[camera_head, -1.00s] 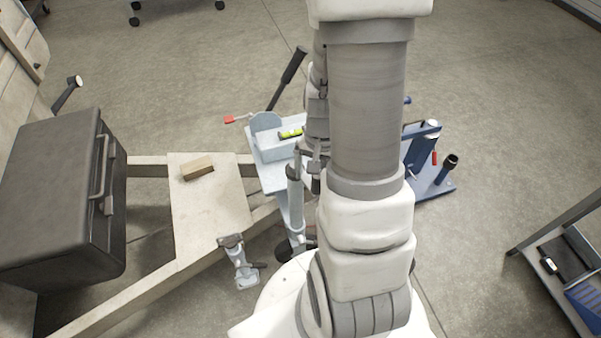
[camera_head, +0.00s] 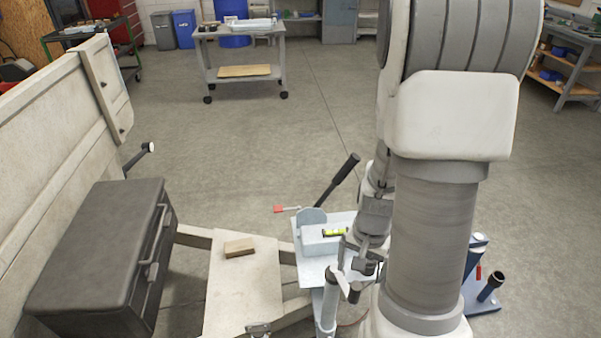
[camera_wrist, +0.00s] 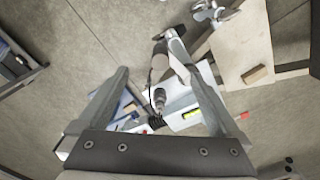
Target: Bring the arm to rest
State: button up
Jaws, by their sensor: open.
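In the head view my gripper (camera_head: 352,292) hangs over the light-blue bench top (camera_head: 312,268), partly hidden by my own arm. A yellow-green level (camera_head: 335,232) lies on the light-blue unit beyond it. The level also shows in the wrist view (camera_wrist: 191,113), near the right finger. I cannot tell how far the fingertips are above the surfaces below.
A black case (camera_head: 95,250) stands at left beside the trailer's wooden side (camera_head: 60,140). A wood block (camera_head: 239,247) lies on a pale board (camera_head: 240,300). A black-handled lever (camera_head: 340,180) sticks up near the gripper. A wheeled cart (camera_head: 240,50) stands far back. The middle floor is clear.

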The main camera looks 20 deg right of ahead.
jog(key=s+a+r+n+t+p, duration=0.1)
jog(key=a+r+n+t, duration=0.1)
jog(key=r, duration=0.8)
jog(key=s+a+r+n+t+p, duration=0.1)
jog(key=s+a+r+n+p, duration=0.1)
jog(key=a+r+n, duration=0.2)
jog(key=s+a+r+n+t+p, duration=0.1)
jog(key=a+r+n, duration=0.3)
jog(key=r, duration=1.3)
jog(key=a+t+p, duration=0.1)
jog(key=a, duration=0.3)
jog(key=shift+s+t, duration=0.25)
jog(key=shift+t, duration=0.05)
